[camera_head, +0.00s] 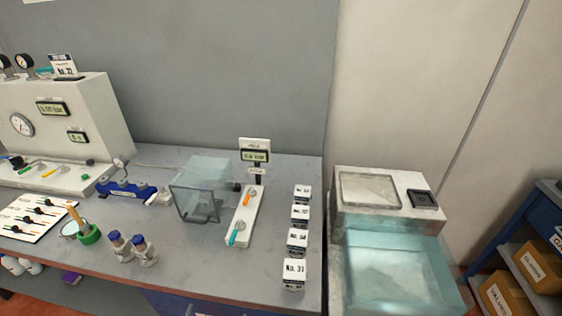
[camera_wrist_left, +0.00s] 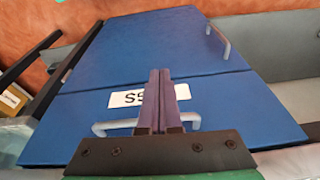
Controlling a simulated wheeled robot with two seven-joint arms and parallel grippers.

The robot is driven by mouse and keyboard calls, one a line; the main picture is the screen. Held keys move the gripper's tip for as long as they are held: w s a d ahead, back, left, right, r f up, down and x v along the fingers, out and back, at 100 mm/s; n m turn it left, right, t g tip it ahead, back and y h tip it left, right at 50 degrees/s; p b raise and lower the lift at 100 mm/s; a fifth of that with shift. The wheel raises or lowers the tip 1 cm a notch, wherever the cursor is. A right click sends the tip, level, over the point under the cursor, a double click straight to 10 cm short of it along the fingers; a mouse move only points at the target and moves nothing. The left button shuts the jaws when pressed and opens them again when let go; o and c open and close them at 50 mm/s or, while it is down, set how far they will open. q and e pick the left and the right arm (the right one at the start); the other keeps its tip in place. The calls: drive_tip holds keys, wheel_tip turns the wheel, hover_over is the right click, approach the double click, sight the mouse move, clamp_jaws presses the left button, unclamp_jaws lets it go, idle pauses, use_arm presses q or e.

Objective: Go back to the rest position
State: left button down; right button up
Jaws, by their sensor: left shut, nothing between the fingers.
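My left gripper (camera_wrist_left: 160,100) shows in the left wrist view, with its two purple fingers pressed together and nothing between them. It is in front of a blue cabinet (camera_wrist_left: 150,45) with a white label (camera_wrist_left: 125,98) and light handles. The fingers overlap part of the label and the lower handle in the picture; I cannot tell how far apart they are. Neither gripper shows in the head view, and my right gripper is in no view.
In the head view, a grey bench (camera_head: 190,266) holds a gauge panel (camera_head: 75,130), a clear box (camera_head: 205,185), blue-capped bottles (camera_head: 143,252) and several numbered boxes (camera_head: 294,275). A glass-fronted unit (camera_head: 395,275) stands right of it. A blue shelf (camera_head: 513,255) with cartons is at far right.

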use_arm(q)
drive_tip(key=s+f+g+b, duration=0.1)
drive_tip(key=s+f, duration=0.2)
drive_tip(key=f, duration=0.6)
drive_tip(key=s+f+b, duration=0.1)
drive_tip(key=s+f, duration=0.2)
drive_tip(key=f, duration=0.5)
drive_tip(key=s+a+f+g+b, duration=0.1)
drive_tip(key=s+a+f, duration=0.2)
drive_tip(key=s+f, duration=0.8)
drive_tip(key=s, duration=0.3)
drive_tip(key=shift+f, duration=0.4)
drive_tip(key=shift+a, duration=0.15)
